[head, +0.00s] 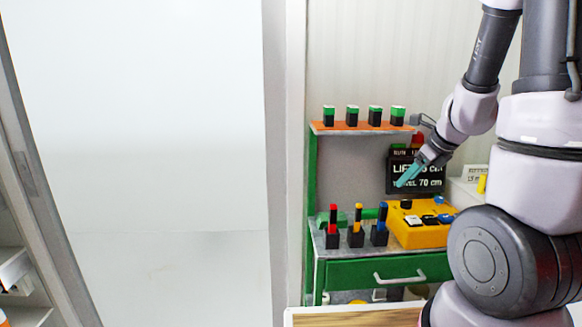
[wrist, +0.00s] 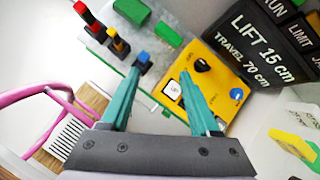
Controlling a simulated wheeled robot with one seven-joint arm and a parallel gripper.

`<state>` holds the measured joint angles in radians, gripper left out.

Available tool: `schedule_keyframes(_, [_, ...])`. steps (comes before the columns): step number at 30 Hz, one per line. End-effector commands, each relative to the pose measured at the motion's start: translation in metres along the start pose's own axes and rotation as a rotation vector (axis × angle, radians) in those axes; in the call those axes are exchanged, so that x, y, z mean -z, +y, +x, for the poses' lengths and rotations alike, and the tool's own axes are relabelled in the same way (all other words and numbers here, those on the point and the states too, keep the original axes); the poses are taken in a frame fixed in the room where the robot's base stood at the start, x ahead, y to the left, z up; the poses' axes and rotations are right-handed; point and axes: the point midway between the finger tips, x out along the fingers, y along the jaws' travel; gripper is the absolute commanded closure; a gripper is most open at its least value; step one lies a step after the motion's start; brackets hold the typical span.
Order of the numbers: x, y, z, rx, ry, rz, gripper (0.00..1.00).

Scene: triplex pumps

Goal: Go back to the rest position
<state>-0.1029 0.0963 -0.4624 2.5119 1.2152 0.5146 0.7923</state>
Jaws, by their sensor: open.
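My gripper (head: 412,172) is in the head view at the right, in front of the black sign (head: 432,180) with white text reading "LIFT 15 cm" and "TRAVEL 70 cm". In the wrist view its two teal fingers (wrist: 162,90) are spread apart with nothing held between them. The yellow box also shows on the bench in the head view (head: 410,236), below the gripper.
A green workbench (head: 345,272) carries several black blocks with red, yellow and blue tops (head: 356,232). An orange-edged shelf (head: 358,127) above holds several green-topped black blocks. A wooden surface (head: 350,319) lies in front. A pale panel (head: 140,150) fills the left.

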Motion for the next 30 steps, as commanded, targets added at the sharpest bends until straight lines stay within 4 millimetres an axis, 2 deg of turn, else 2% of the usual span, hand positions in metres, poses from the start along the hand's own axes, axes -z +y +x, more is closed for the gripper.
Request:
schedule_keyframes(1, [-0.023, 0.012, -0.021, -0.017, -0.059, -0.161, 0.38])
schedule_keyframes(3, [-0.046, 0.031, -0.046, -0.038, -0.115, -0.394, 0.38])
schedule_keyframes(7, [-0.072, 0.067, -0.095, -0.041, -0.182, -0.836, 0.38])
schedule_keyframes(12, [-0.08, 0.107, -0.157, 0.006, -0.176, -1.411, 0.38])
schedule_keyframes(18, [-0.066, 0.133, -0.208, 0.075, -0.039, -1.931, 0.38])
schedule_keyframes(21, [-0.06, 0.137, -0.222, 0.092, 0.03, -2.075, 0.38])
schedule_keyframes(24, [-0.056, 0.139, -0.229, 0.099, 0.07, -2.146, 0.38])
schedule_keyframes(30, [-0.056, 0.139, -0.23, 0.099, 0.077, -2.156, 0.38])
